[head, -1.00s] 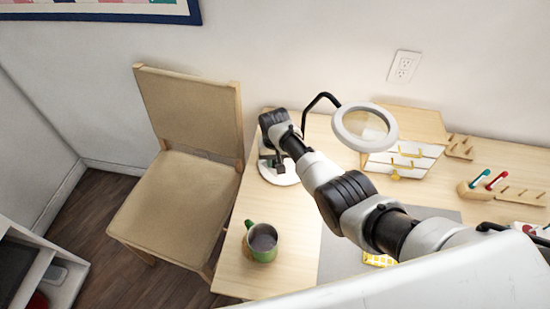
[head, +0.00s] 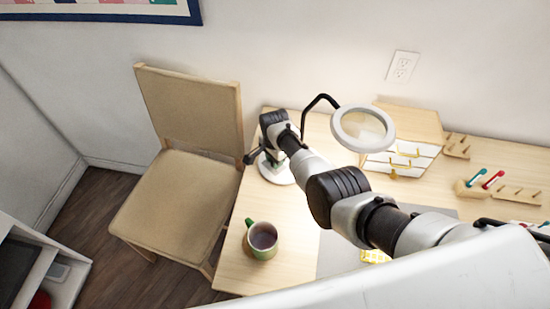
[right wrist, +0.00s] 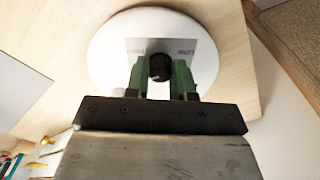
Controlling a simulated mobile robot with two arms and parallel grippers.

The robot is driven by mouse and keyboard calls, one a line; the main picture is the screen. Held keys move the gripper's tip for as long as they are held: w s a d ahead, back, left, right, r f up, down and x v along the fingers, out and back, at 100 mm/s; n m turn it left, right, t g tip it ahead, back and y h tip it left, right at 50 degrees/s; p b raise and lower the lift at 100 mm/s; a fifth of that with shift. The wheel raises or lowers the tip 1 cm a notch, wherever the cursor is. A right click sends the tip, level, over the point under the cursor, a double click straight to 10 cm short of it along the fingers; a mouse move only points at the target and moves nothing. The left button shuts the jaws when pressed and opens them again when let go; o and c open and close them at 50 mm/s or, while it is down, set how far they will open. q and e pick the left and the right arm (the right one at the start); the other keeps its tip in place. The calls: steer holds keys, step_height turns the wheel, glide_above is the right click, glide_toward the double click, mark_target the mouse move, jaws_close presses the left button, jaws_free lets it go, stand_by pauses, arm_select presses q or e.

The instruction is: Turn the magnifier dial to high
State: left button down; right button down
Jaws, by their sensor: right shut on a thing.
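The magnifier (head: 363,128) has a white ring lens on a black bent arm over the desk. Its round white base (head: 279,175) stands near the desk's left edge and fills the top of the right wrist view (right wrist: 110,45). A black dial (right wrist: 160,67) sits on a grey plate with small lettering on either side that I cannot read clearly. My right gripper (right wrist: 160,80) is shut on the dial, one green finger on each side. In the head view my right arm partly hides the base, and the dial is not visible. My left gripper is not in view.
A green mug (head: 262,240) with dark liquid stands at the desk's front left. A wooden chair (head: 178,200) is left of the desk. A grey mat (head: 337,252) lies under my arm.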

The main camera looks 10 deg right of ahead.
steer(key=m, duration=0.6)
stand_by(0.7)
steer(key=c, duration=1)
jaws_free()
steer(key=shift+o, duration=0.2)
steer(key=shift+r, duration=0.1)
steer(key=shift+r, duration=0.25)
step_height(320, 180, up, 10)
steer(key=p, duration=0.2)
